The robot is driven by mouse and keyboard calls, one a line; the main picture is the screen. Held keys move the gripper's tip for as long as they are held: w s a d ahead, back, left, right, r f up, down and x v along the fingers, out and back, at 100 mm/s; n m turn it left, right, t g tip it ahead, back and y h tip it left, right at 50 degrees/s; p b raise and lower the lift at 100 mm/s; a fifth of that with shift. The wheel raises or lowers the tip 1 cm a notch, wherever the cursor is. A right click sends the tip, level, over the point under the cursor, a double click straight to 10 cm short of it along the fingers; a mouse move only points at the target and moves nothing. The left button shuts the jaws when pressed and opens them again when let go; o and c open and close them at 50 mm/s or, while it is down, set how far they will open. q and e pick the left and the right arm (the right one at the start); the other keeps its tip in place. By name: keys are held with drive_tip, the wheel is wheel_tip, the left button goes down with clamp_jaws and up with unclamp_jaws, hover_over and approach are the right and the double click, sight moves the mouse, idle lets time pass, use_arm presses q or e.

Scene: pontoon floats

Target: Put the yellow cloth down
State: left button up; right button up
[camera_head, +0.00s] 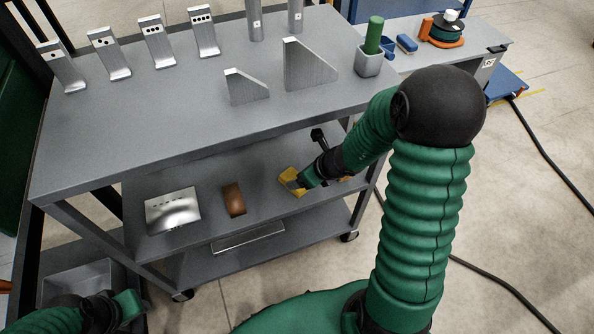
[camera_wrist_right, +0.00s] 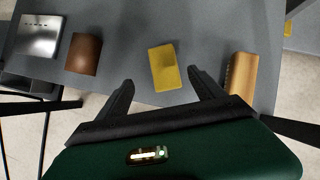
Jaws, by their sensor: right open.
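The yellow cloth (camera_head: 292,182) lies on the middle shelf of the grey cart, partly covered by my right gripper in the head view. In the right wrist view the yellow cloth (camera_wrist_right: 165,67) is a small flat rectangle on the shelf, beyond and between the fingers. My right gripper (camera_wrist_right: 158,85) is open, with nothing held between its fingers. In the head view my right gripper (camera_head: 300,182) reaches down to the shelf. My left gripper (camera_head: 128,308) is at the lower left, away from the cart's shelves; its fingers do not show clearly.
A brown block (camera_head: 234,199) and a metal plate (camera_head: 172,211) lie left of the cloth on the shelf. A tan brush-like block (camera_wrist_right: 242,74) is right of it. The cart's top (camera_head: 150,115) overhangs the shelf and bears metal brackets and a cup (camera_head: 369,63).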

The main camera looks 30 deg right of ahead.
drive_tip(key=s+a+r+n+g, duration=0.2)
drive_tip(key=s+a+n, duration=0.3)
drive_tip(key=n, duration=1.2)
drive_tip(key=s+a+r+n+g+h, duration=0.1)
drive_tip(key=s+a+r+n, duration=0.3)
drive_tip(key=n, duration=1.3)
drive_tip(key=s+a+g, duration=0.1)
drive_tip(key=a, duration=0.2)
drive_tip(key=shift+s+p, duration=0.35)
drive_tip(key=shift+p, duration=0.05)
